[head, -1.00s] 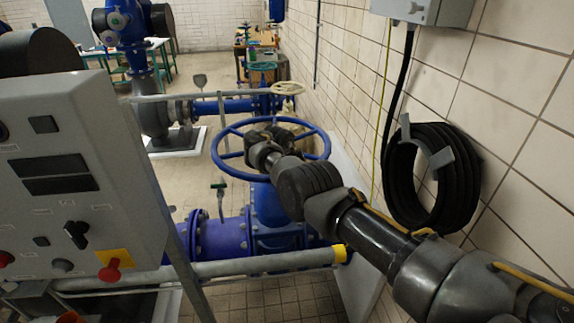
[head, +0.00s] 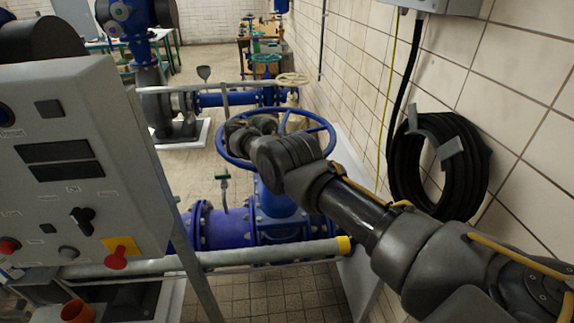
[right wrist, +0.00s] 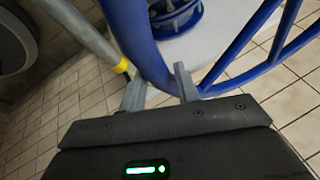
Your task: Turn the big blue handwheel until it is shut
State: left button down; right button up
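The big blue handwheel (head: 325,134) sits flat on top of a blue valve (head: 277,205) in the middle of the head view. My right arm reaches over its near side, hiding part of the hub and rim. My right gripper (head: 232,128) is at the wheel's left, far part of the rim. In the right wrist view the blue rim (right wrist: 143,48) runs down between the two fingers of my right gripper (right wrist: 160,82), which look shut on it. Spokes (right wrist: 285,32) show at the right. My left gripper is not in view.
A grey control panel (head: 75,150) stands close on the left. A grey pipe with a yellow end (head: 250,255) crosses in front of the valve. A tiled wall with a coiled black hose (head: 435,165) bounds the right.

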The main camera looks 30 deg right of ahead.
jog(key=o, duration=0.4)
jog(key=shift+s+f, duration=0.25)
jog(key=shift+s, duration=0.1)
jog(key=shift+c, duration=0.2)
jog(key=shift+r, duration=0.1)
jog(key=shift+w, duration=0.1)
jog(key=shift+a+r, duration=0.15)
jog(key=shift+r, duration=0.05)
jog(key=p+v, duration=0.7)
jog(key=v, duration=0.3)
jog(key=shift+r, duration=0.2)
